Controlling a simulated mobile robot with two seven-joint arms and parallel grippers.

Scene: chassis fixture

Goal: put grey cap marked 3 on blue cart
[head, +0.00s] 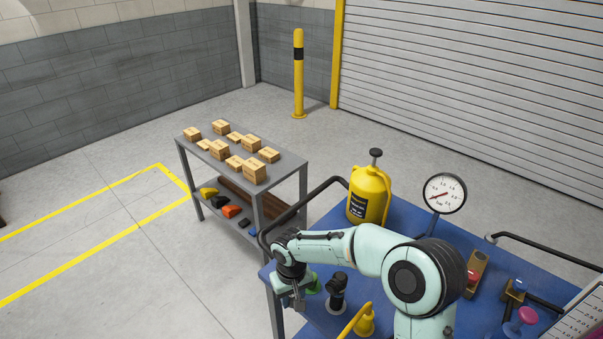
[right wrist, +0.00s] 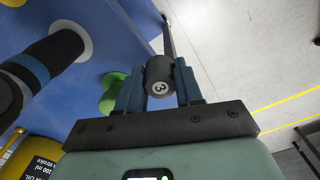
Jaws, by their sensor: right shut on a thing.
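The grey cap marked 3 (right wrist: 160,88) is a small dark cylinder with a white 3 on its end face. My right gripper (right wrist: 160,80) is shut on it, with one blue-grey finger on each side. In the head view my right gripper (head: 297,302) hangs at the left edge of the blue cart (head: 402,217), and the cap is hard to make out there. The cart's blue surface (right wrist: 112,32) also shows in the right wrist view, beside the cap. I cannot tell the gap between cap and cart. My left gripper is not in view.
Near the gripper on the cart are a green knob (head: 315,284) and a black upright part (head: 337,290). A yellow can (head: 369,195) and a gauge (head: 444,193) stand farther back. A grey shelf (head: 290,165) with boxes stands to the left, with open floor around.

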